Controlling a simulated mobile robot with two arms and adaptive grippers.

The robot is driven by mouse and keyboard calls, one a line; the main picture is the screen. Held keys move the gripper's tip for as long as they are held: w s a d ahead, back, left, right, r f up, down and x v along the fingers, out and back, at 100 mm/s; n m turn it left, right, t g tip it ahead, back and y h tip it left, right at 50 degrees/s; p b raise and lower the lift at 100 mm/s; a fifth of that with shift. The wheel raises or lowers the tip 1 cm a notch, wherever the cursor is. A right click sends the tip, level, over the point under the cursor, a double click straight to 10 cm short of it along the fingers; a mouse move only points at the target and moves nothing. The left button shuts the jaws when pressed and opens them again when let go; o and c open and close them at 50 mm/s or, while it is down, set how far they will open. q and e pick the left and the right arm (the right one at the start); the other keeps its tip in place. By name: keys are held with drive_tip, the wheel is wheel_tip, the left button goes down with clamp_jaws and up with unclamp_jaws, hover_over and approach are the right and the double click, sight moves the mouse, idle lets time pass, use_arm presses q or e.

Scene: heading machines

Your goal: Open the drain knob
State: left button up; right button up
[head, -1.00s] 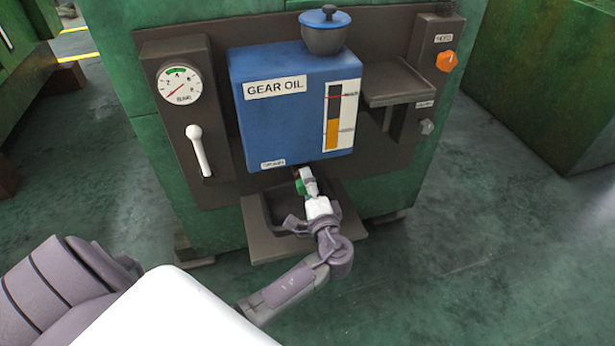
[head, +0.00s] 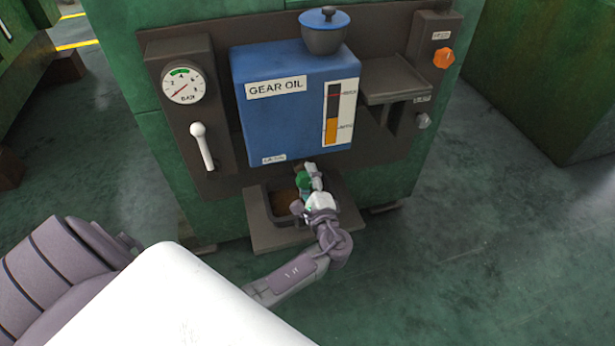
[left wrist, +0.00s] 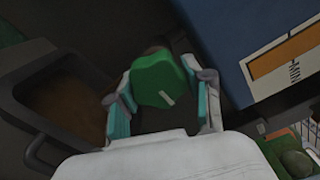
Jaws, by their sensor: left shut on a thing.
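The green drain knob (head: 302,180) sits below the blue gear oil tank (head: 285,115), under the drain label. My left gripper (head: 309,184) is shut on this knob. In the left wrist view, the fingers of the gripper (left wrist: 160,95) hold the knob (left wrist: 155,78) from both sides, with teal pads beside it. A short white mark shows on the knob's face. The drain spout is mostly hidden behind the knob and fingers. My right gripper is not in view.
A dark drip tray (head: 258,222) stands below the knob, with brown inside; it also shows in the left wrist view (left wrist: 50,128). A white lever (head: 202,147), a pressure gauge (head: 183,84) and an orange knob (head: 444,58) are on the panel. The floor at right is clear.

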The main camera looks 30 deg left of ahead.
use_arm(q)
drive_tip(key=o, duration=1.2)
drive_tip(key=shift+s+d, duration=0.2)
drive_tip(key=shift+d, duration=0.05)
drive_tip(key=v, duration=1.1)
drive_tip(key=shift+s+d, duration=0.15)
